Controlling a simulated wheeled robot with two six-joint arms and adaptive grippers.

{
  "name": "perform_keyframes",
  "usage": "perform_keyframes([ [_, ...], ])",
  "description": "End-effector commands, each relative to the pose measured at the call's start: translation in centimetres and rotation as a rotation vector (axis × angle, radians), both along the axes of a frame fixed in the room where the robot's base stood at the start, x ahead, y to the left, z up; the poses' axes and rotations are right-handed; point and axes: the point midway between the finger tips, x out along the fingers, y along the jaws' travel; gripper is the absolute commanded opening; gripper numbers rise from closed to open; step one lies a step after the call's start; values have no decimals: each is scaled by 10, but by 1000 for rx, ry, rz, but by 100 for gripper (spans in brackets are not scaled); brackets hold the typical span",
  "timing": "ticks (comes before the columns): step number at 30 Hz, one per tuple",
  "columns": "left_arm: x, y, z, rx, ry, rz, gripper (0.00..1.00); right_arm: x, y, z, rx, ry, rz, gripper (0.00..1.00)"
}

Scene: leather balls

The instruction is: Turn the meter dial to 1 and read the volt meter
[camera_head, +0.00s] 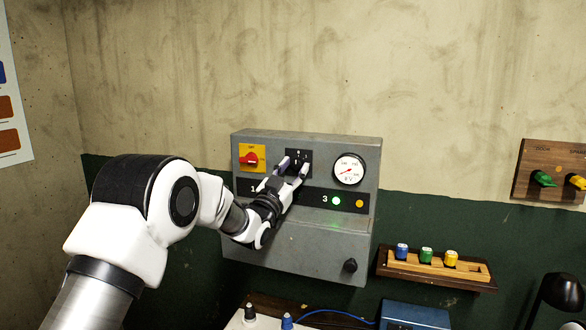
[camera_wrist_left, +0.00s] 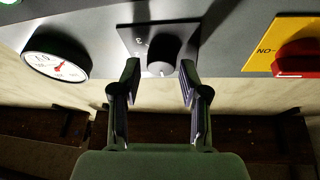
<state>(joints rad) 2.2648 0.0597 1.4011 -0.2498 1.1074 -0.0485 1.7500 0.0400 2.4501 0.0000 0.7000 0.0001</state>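The grey meter box (camera_head: 300,250) is on the wall. Its black dial plate (camera_head: 291,154) is partly hidden by my left gripper (camera_head: 294,168). In the left wrist view the black dial knob (camera_wrist_left: 162,52) sits between the two open fingertips of that gripper (camera_wrist_left: 160,75), with a gap on each side; contact is not visible. A "3" shows on the plate; the dial's setting is unclear. The round white volt meter (camera_head: 349,169) is right of the dial; it also shows in the left wrist view (camera_wrist_left: 57,57). Its red needle shows, but the scale is too small to read.
A red switch on a yellow plate (camera_head: 252,158) is left of the dial. A green lamp (camera_head: 337,200) glows beside a "3", with an orange lamp (camera_head: 359,204). A wooden rack (camera_head: 404,271) holds blue, green and yellow pieces. A black lamp (camera_head: 563,292) stands lower right.

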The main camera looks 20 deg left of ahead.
Motion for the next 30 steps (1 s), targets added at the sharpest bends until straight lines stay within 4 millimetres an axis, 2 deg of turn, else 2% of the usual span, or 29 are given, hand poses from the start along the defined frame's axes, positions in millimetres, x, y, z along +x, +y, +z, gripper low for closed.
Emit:
perform_keyframes([
  [1, 0, 0, 0, 0, 0, 0, 17, 0, 0, 0, 0, 0, 0, 40],
  [2, 0, 0, 0, 0, 0, 0, 6, 0, 0, 0, 0, 0, 0, 40],
  [3, 0, 0, 0, 0, 0, 0, 0, 0, 0, 0, 0, 0, 0, 40],
  [11, 0, 0, -2, 8, 2, 1, 0, 0, 0, -2, 0, 0, 0, 40],
  [17, 0, 1, -4, 60, 0, 1, 0, 0, 0, -11, 0, 0, 0, 40],
  [30, 0, 3, -4, 376, -10, 2, 0, 0, 0, -46, 0, 0, 0, 40],
])
